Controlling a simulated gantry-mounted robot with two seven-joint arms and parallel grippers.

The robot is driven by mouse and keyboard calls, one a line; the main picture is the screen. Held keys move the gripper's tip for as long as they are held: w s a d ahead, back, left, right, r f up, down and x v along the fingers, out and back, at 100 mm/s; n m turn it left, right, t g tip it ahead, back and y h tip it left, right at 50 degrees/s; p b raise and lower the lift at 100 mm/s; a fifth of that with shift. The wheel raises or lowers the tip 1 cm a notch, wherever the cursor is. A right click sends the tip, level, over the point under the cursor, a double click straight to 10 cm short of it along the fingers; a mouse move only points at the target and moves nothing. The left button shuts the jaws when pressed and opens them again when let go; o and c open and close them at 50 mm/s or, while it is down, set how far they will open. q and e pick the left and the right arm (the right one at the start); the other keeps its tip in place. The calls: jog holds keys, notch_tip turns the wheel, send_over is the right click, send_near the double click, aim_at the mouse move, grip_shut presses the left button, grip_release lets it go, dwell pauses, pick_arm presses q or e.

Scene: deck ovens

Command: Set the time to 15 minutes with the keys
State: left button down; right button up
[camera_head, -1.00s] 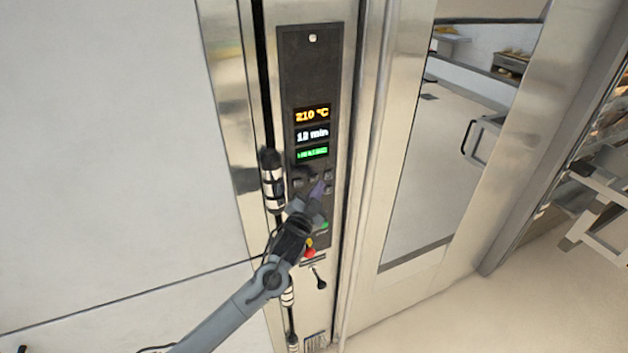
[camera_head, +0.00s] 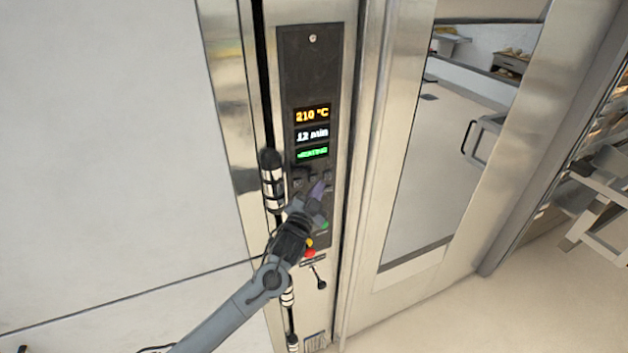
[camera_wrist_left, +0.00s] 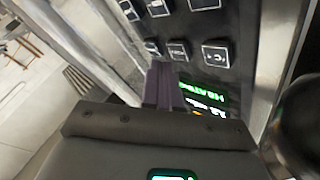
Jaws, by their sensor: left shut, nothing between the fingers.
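The oven's dark control panel (camera_head: 310,75) has a display (camera_head: 312,133) reading 210 °C in orange and 12 min in white, with a green status line below. Square keys (camera_head: 327,174) sit under the display, partly hidden by my gripper. In the left wrist view several keys (camera_wrist_left: 215,53) show in two rows, with the green status line (camera_wrist_left: 203,90) beside the fingers. My left gripper (camera_head: 318,188) is shut and empty, its purple fingertips (camera_wrist_left: 165,72) close to the keys. I cannot tell whether they touch one. My right gripper is not in view.
A red knob or button (camera_head: 309,253) and a black lever (camera_head: 319,279) are lower on the panel. A vertical handle bar (camera_head: 272,180) runs just left of it. A glass door (camera_head: 450,130) stands to the right, and a rack (camera_head: 590,200) at far right.

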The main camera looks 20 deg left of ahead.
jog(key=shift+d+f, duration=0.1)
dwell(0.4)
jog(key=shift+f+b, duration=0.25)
jog(key=shift+b, duration=0.05)
dwell(1.0)
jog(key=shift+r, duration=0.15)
dwell(0.3)
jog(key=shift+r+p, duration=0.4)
jog(key=shift+p, duration=0.1)
dwell(0.7)
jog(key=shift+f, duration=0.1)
dwell(1.6)
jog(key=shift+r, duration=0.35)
